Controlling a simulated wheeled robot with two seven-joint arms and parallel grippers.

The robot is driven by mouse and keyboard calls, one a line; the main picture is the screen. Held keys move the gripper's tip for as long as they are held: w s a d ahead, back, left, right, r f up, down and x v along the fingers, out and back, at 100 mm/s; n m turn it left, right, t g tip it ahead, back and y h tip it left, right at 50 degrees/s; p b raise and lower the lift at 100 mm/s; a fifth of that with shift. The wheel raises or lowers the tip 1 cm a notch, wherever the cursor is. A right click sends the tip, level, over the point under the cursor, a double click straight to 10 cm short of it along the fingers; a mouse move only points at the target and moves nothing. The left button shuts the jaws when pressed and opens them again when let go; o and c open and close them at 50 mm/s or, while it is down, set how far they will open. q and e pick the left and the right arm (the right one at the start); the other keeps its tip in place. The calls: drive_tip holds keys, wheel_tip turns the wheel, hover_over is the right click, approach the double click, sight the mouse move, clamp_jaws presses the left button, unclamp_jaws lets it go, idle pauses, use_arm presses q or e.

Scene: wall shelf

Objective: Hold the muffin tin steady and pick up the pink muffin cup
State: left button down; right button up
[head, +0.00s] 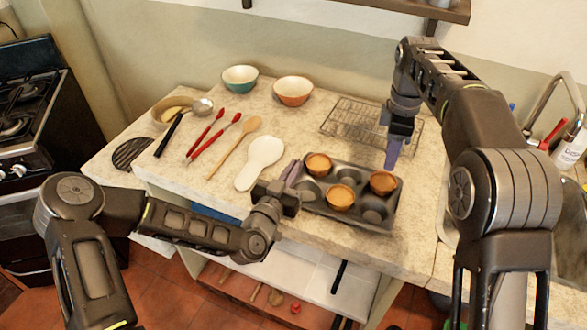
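The dark muffin tin (350,217) lies on the counter near its front edge. Muffins in orange-brown cups sit in it: one at the back left (318,164), one in the front middle (340,197) and one at the right (383,183). The other visible wells look empty. I cannot make out a clearly pink cup. My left gripper (292,172) is at the tin's left end; whether it touches the rim is unclear. My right gripper (392,153) points down near the tin's back right corner, close to the right muffin. Neither gripper's finger gap shows clearly.
A wire rack (345,117) lies behind the tin. A white spoon rest (260,160), wooden spoon (236,145) and red-handled tools (213,138) lie to the left. Teal (240,80) and orange (294,92) bowls stand at the back. A sink is at the right.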

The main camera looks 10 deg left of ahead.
drive_tip(key=shift+o, duration=0.3)
idle(0.5)
drive_tip(key=shift+o, duration=2.2)
drive_tip(key=shift+d+r, duration=0.15)
drive_tip(key=shift+d, duration=0.15)
drive_tip(key=o, duration=0.6)
drive_tip(key=shift+m+t+y, duration=0.5)
drive_tip(key=shift+m+y, duration=0.4)
drive_tip(key=s+d+r, duration=0.1)
drive_tip(key=d+r, duration=0.1)
drive_tip(key=s+d+r, duration=0.1)
drive_tip(key=d, duration=0.1)
drive_tip(key=shift+s+d+r, duration=0.1)
drive_tip(key=shift+s+r, duration=0.05)
drive_tip(key=shift+r, duration=0.2)
drive_tip(key=m, duration=0.1)
drive_tip(key=s+a+m+t+y, duration=0.1)
drive_tip(key=m, duration=0.1)
drive_tip(key=f+m+t, duration=0.1)
drive_tip(key=m, duration=0.1)
drive_tip(key=shift+s+a+f+y, duration=0.1)
drive_tip(key=shift+s+a+y, duration=0.05)
drive_tip(key=shift+s+y, duration=0.15)
hover_over(391, 187)
drive_tip(key=shift+f, duration=3.2)
